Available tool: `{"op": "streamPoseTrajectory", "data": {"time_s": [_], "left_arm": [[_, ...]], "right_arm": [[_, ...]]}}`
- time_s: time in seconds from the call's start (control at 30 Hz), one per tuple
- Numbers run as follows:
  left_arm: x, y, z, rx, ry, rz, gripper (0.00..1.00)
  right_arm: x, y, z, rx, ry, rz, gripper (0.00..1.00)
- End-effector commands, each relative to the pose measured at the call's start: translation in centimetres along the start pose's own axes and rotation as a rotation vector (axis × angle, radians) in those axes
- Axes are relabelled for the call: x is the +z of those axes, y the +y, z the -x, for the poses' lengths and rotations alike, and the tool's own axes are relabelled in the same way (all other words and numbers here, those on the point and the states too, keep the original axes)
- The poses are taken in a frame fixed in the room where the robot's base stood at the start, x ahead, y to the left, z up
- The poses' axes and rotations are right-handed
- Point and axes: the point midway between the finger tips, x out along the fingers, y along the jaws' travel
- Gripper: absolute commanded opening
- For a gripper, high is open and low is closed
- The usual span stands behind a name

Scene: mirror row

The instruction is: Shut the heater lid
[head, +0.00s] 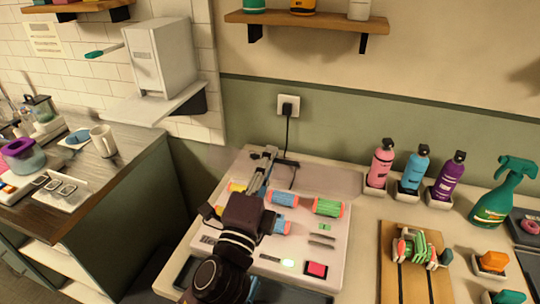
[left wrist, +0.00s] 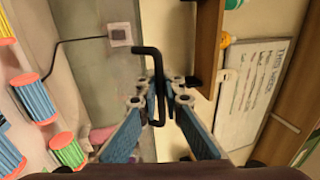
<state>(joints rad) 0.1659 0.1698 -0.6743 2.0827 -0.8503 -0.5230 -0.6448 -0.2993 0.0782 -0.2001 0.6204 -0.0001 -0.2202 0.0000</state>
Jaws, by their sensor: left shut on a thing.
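The heater (head: 335,250) is a white box on the counter with several coloured rollers (head: 328,207) on top, a red button and a lit green lamp. Its see-through lid (head: 330,180) stands raised at the back edge, below the wall socket. My left gripper (head: 268,160) is over the back left of the heater. In the left wrist view its fingers (left wrist: 160,95) are shut on a bent black handle (left wrist: 149,51). My left arm hides part of the heater's left side and some rollers. My right gripper is not in view.
A plug sits in the wall socket (head: 288,105), its black cord running down behind the heater. Pink, blue and purple bottles (head: 415,170) and a green spray bottle (head: 492,205) stand right of it. A wooden board (head: 392,280) lies at front right.

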Motion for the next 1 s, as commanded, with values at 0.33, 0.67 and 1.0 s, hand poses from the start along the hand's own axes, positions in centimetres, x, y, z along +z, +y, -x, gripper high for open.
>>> {"op": "streamPoseTrajectory", "data": {"time_s": [0.33, 0.67, 1.0], "left_arm": [[0.0, 0.0, 0.0, 0.000, 0.001, 0.000, 0.13], [0.0, 0.1, 0.7, 0.002, 0.000, 0.002, 0.13], [0.0, 0.2, 6.5, 0.005, -0.001, 0.003, 0.13]], "right_arm": [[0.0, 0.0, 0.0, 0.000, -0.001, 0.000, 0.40], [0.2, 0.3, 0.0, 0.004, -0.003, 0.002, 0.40], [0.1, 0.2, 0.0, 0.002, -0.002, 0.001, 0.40]]}}
